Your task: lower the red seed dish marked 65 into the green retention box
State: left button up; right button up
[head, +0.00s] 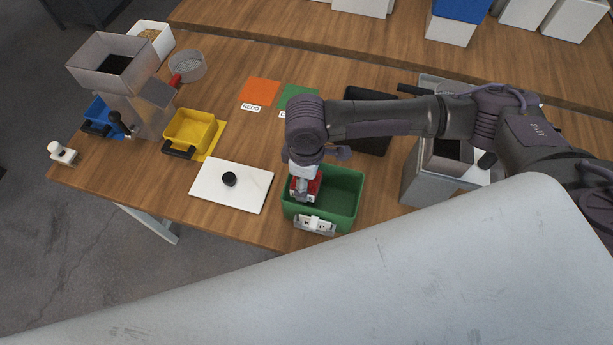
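The green retention box (352,199) stands open on the wooden table, with a white label on its front. The red seed dish (314,187) is at the left part of the box, within its rim in this view. Its number cannot be read, and whether it touches the box floor is hidden. My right gripper (303,184) points down over the box from the arm coming in from the right. It appears closed on the red dish, partly covering it. My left gripper is not in view.
Left of the box lies a white lidded board (232,186) with a black knob. Beyond are a yellow bin (190,132), a hopper machine (118,75), an orange card (260,91) and a green card (298,97). A grey metal container (418,172) stands right of the box.

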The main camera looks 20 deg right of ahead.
jog(key=shift+f+p, duration=0.1)
jog(key=shift+p, duration=0.3)
dwell(0.3)
jog(key=o, duration=1.4)
jog(key=shift+c, duration=0.2)
notch_tip(320, 180, up, 12)
jog(key=shift+f, duration=0.1)
